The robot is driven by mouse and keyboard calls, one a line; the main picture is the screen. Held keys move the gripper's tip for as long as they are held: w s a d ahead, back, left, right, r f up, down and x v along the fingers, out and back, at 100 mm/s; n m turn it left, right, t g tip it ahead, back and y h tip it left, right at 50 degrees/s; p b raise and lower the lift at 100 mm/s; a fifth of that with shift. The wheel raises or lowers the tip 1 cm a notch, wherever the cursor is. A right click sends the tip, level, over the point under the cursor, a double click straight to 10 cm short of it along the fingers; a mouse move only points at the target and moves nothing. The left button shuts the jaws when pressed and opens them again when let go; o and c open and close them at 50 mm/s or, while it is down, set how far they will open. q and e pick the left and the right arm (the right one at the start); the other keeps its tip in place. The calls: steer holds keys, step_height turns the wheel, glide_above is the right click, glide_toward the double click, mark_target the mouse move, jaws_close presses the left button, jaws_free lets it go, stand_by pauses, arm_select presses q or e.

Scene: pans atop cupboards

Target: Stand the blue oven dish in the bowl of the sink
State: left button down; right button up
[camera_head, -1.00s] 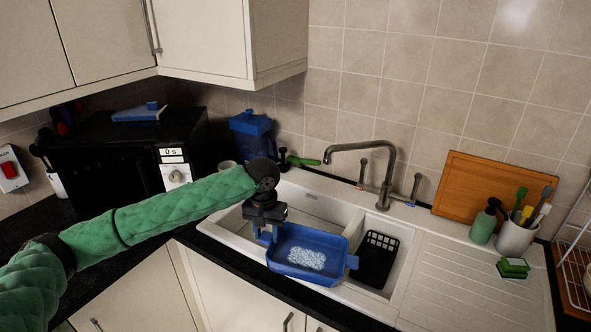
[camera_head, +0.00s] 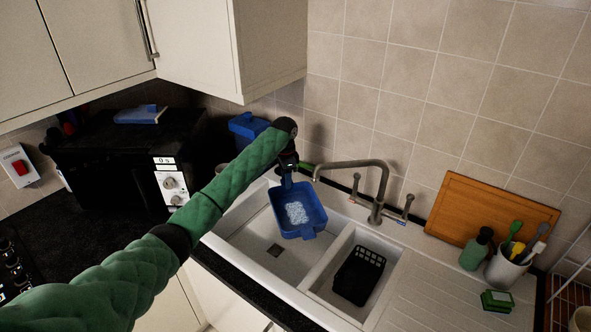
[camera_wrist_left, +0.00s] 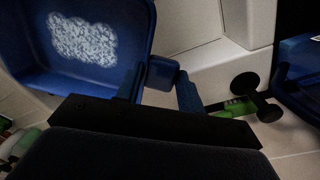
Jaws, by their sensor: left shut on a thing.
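The blue oven dish (camera_head: 315,212) has a patch of white speckles on its inside. It hangs tilted over the back of the large left bowl of the white sink (camera_head: 246,236). My left gripper (camera_head: 288,178) is shut on the handle at the dish's upper end. In the left wrist view the dish (camera_wrist_left: 125,25) fills the upper left, and the gripper's fingers (camera_wrist_left: 160,88) close around its handle. Whether the dish touches the sink cannot be told. My right gripper is not in view.
A grey tap (camera_head: 372,180) stands behind the sink, close right of the dish. A black basket (camera_head: 358,276) sits in the smaller bowl. A blue container (camera_head: 247,126) stands behind my arm. A cutting board (camera_head: 490,212) leans at the right.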

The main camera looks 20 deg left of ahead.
arm_select(q)
steer(key=shift+w+f+m, duration=0.4)
steer(key=shift+f, duration=0.1)
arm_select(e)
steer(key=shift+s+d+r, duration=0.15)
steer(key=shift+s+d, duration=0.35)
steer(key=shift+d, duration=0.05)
arm_select(q)
steer(key=shift+r, duration=0.1)
steer(key=shift+f+g, duration=0.3)
steer(key=shift+f, duration=0.35)
step_height(320, 180, down, 17)
steer(key=b, duration=0.6)
steer(key=shift+f, duration=0.2)
steer(key=shift+a+f+b, duration=0.1)
steer(key=shift+f+b, duration=0.2)
steer(key=shift+f, duration=0.3)
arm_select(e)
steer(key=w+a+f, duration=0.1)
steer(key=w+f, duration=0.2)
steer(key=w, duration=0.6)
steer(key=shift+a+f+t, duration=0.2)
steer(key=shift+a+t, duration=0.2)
